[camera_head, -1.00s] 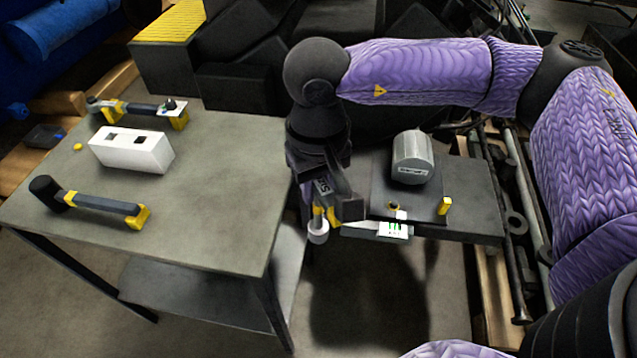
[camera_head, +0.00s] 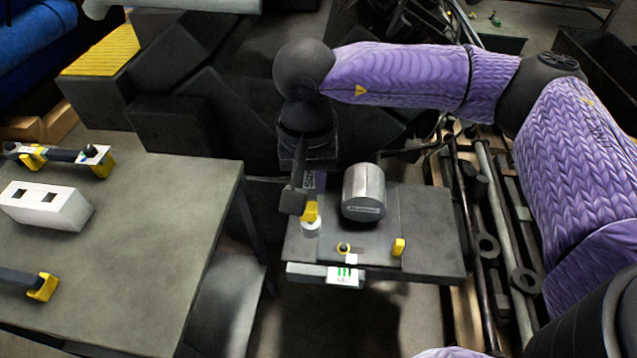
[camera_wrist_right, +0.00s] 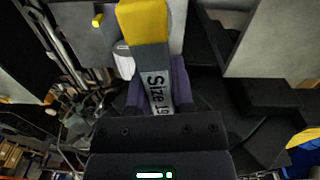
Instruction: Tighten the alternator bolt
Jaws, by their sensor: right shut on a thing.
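My right gripper (camera_head: 302,188) is shut on a wrench-like tool. The tool has a grey handle with "Size 19" lettering (camera_wrist_right: 157,88) and a yellow head (camera_head: 309,212). A white round end (camera_head: 310,228) shows below the head, over the left part of a dark plate (camera_head: 430,225). I cannot tell whether it touches the plate. A silver cylindrical body, likely the alternator (camera_head: 364,190), sits on the plate just right of the tool. A yellow ring (camera_head: 344,249) and a yellow peg (camera_head: 399,246) are near the front edge. The bolt cannot be made out. My left gripper is out of view.
A grey table (camera_head: 170,240) stands left of the plate, with a gap between. It holds a white block with dark slots (camera_head: 45,206) and two yellow-ended tools (camera_head: 65,157) (camera_head: 28,284). A white-green display (camera_head: 345,276) hangs at the plate's front. Rods and rings (camera_head: 490,245) lie right.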

